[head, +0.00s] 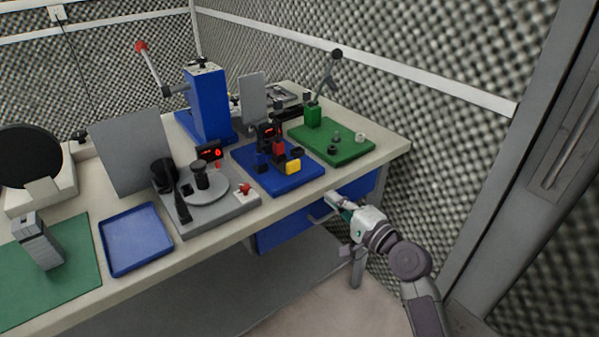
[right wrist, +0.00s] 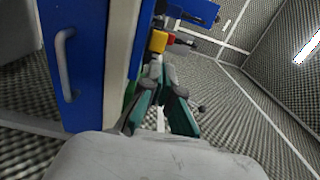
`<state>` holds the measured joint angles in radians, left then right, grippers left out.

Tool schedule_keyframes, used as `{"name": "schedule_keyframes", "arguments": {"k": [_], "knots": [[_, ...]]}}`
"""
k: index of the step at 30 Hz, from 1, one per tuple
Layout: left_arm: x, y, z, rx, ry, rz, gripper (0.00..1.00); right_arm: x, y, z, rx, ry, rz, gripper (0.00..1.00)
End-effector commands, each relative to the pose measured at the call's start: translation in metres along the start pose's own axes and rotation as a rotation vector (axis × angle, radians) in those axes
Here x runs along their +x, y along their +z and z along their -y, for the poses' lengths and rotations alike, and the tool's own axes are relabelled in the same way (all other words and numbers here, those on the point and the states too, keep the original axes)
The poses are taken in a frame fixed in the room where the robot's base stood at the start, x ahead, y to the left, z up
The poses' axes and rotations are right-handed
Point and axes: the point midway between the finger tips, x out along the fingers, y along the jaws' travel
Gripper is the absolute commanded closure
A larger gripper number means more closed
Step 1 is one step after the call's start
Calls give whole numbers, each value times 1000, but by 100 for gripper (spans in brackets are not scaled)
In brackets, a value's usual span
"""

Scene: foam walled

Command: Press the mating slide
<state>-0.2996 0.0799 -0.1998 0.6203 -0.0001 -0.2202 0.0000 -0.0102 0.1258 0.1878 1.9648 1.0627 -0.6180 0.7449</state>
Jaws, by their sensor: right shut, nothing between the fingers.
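A blue fixture plate (head: 262,180) on the bench carries red, blue and black parts, a small red-lit display and a yellow block (head: 293,167) at its front right. The yellow block also shows in the right wrist view (right wrist: 158,41), just beyond the fingertips. I cannot tell for certain which part is the mating slide. My right gripper (head: 333,199) is shut and empty in front of the bench edge, to the right of and nearer than the yellow block, apart from it. In the right wrist view its fingertips (right wrist: 156,66) come together. My left gripper is not in view.
A green plate (head: 345,152) with small parts lies behind right. A grey station (head: 215,220) with a round disc, a blue tray (head: 137,240) and a green mat (head: 70,280) lie left. A blue lever press (head: 208,105) stands behind. A drawer handle (right wrist: 65,65) juts out below the bench.

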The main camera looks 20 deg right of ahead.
Motion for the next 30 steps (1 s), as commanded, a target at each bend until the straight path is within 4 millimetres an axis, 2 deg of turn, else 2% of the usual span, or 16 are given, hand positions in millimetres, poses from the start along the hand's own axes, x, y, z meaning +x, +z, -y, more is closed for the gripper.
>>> {"name": "schedule_keyframes", "arguments": {"k": [15,21,30], "knots": [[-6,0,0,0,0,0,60,104,1,1,2,-1,1,100],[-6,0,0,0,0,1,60,125,1,0,1,-1,1,100],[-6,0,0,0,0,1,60,129,1,0,0,1,1,100]]}}
